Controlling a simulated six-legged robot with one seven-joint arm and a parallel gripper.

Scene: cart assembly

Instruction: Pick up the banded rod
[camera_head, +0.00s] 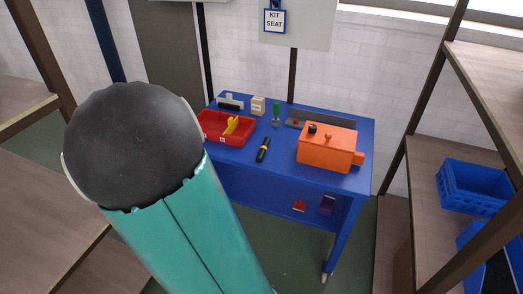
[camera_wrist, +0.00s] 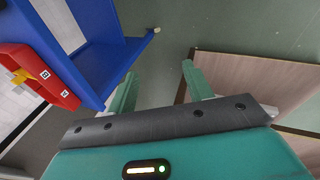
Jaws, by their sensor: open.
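A dark rod with yellow bands (camera_head: 263,149) lies on the blue table (camera_head: 240,172) in the head view, between the red tray and the orange box. It stands clear of both. In the wrist view the rod does not show. My gripper (camera_wrist: 158,69) is open and empty in the wrist view, with its two green fingers apart over the floor. The blue table (camera_wrist: 97,48) is left of the fingers there. My gripper does not show in the head view, where my arm covers the left foreground.
A red tray (camera_head: 210,136) holds a yellow piece; the tray also shows in the wrist view (camera_wrist: 62,97). An orange box (camera_head: 325,150) stands at the table's right. A green-topped item (camera_head: 276,110) stands behind the rod. Wooden shelves with blue crates (camera_head: 478,187) are at right.

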